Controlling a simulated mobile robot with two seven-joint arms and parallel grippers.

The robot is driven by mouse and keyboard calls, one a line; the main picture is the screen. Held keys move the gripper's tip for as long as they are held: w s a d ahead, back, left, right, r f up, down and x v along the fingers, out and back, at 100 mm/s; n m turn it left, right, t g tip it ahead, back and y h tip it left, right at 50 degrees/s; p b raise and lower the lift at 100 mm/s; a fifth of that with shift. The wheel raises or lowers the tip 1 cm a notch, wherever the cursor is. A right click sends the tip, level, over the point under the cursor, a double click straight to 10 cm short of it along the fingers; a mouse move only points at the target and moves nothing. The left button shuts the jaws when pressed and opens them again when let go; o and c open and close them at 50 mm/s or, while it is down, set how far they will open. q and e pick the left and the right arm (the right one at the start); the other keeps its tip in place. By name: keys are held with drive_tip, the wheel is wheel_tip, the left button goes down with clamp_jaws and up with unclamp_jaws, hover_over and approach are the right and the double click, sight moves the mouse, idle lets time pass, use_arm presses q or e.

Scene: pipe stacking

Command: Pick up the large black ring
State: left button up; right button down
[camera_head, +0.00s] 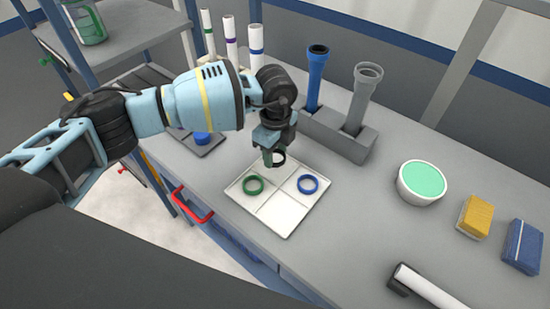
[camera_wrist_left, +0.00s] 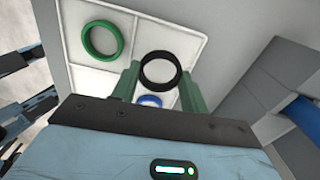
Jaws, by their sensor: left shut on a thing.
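The large black ring (camera_head: 279,158) is at the far corner of the white divided tray (camera_head: 285,226) in the head view. In the left wrist view the black ring (camera_wrist_left: 161,56) sits between the two green fingers of my left gripper (camera_wrist_left: 159,77). My left gripper (camera_head: 271,160) is shut on the ring and points down over the tray. I cannot tell whether the ring touches the tray floor. The fingers and wrist hide part of the ring in the head view. My right gripper is not in view.
A green ring (camera_head: 253,185) and a blue ring (camera_head: 308,184) lie in other tray compartments. Behind stands a grey holder (camera_head: 337,136) with a blue pipe (camera_head: 315,80) and a grey pipe (camera_head: 362,98). A bowl (camera_head: 422,184) and sponges (camera_head: 475,217) are at the right.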

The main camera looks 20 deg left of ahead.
use_arm(q)
wheel_tip(320, 180, up, 7)
drive_tip(key=s+a+r+n, duration=0.2)
drive_tip(key=s+n, duration=0.2)
drive_tip(key=n, duration=0.6)
drive_tip(key=s+a+r+n, duration=0.2)
drive_tip(key=s+n, duration=0.3)
drive_tip(key=n, duration=0.6)
drive_tip(key=shift+a, duration=0.7)
